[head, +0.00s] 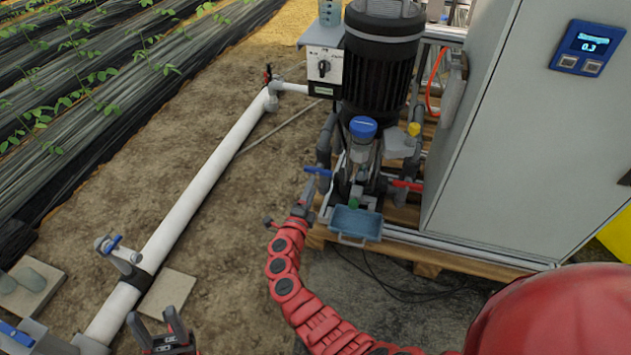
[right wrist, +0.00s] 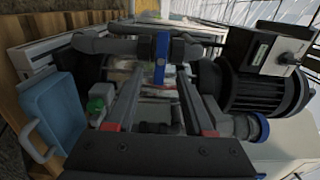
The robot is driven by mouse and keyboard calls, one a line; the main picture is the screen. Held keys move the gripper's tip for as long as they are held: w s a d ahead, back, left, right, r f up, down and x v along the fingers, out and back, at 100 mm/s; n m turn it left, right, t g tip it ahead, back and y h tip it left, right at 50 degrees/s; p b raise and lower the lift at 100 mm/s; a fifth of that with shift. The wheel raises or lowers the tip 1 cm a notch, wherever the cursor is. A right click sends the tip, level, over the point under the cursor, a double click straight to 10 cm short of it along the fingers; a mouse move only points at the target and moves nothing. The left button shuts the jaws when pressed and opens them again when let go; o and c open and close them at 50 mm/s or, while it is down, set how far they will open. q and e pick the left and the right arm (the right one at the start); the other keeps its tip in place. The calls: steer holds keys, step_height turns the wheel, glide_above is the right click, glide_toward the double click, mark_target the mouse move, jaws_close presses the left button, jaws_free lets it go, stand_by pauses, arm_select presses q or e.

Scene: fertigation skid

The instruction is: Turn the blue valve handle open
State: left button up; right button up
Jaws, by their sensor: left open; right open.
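A blue valve handle (head: 318,171) sits on the pipework at the left of the pump. In the right wrist view the blue handle (right wrist: 161,58) stands upright in the picture, beyond and between my fingertips. My right gripper (head: 305,190) is just below the handle in the head view, and it is open. The right wrist view shows its two fingers (right wrist: 158,85) apart with nothing clearly held; I cannot tell whether they touch the handle. My left gripper (head: 158,325) is open and empty at the bottom left, far from this handle.
Another blue handle (head: 113,244) sits on the white pipe (head: 200,185). A red handle (head: 407,185) and blue tray (head: 356,222) are close right of my right gripper. The black motor (head: 378,75) and grey cabinet (head: 520,140) stand behind and right. Bare soil lies left.

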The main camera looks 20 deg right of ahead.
mark_target(318, 173)
steer(key=b+x, duration=0.1)
steer(key=x, duration=0.3)
steer(key=shift+w+d+f+b, duration=0.1)
steer(key=shift+w+b, duration=0.15)
steer(key=shift+b, duration=0.05)
steer(key=shift+w+d, duration=0.35)
steer(key=shift+w, duration=0.05)
jaws_close()
